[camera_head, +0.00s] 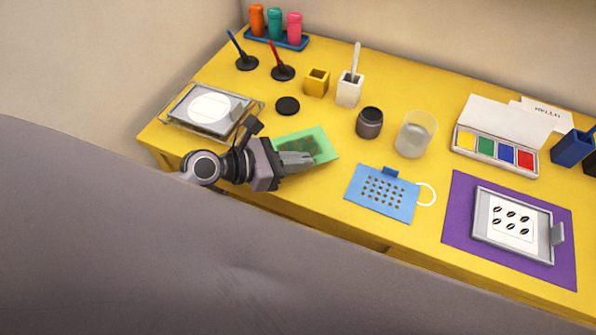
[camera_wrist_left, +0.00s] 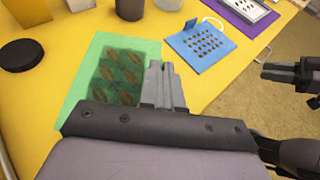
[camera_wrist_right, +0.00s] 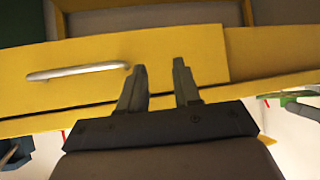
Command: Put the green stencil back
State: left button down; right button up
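The green stencil (camera_head: 313,138) is a see-through sheet with brown leaf shapes, at the front left of the yellow table. It also shows in the left wrist view (camera_wrist_left: 85,95). I cannot tell whether the sheet touches the table. My right gripper (camera_wrist_right: 158,68) is open and empty, facing the table's front drawer.
A blue stencil (camera_head: 385,193) lies to the right, then a purple mat (camera_head: 457,215) with a framed leaf print (camera_head: 512,225). A grey tray (camera_head: 178,108) with a white disc is at left. A black lid (camera_head: 287,105), dark jar (camera_head: 369,122) and glass (camera_head: 415,135) stand behind.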

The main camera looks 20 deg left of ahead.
pick_arm(q)
jog(key=shift+f+b, duration=0.45)
jog(key=shift+f, duration=1.2)
jog(key=shift+f, duration=0.15)
jog(key=c, duration=1.3)
grip_release()
jog(key=shift+c, duration=0.2)
jog(key=shift+r, duration=0.25)
jog(key=v, duration=1.2)
jog(key=shift+s+d, duration=0.1)
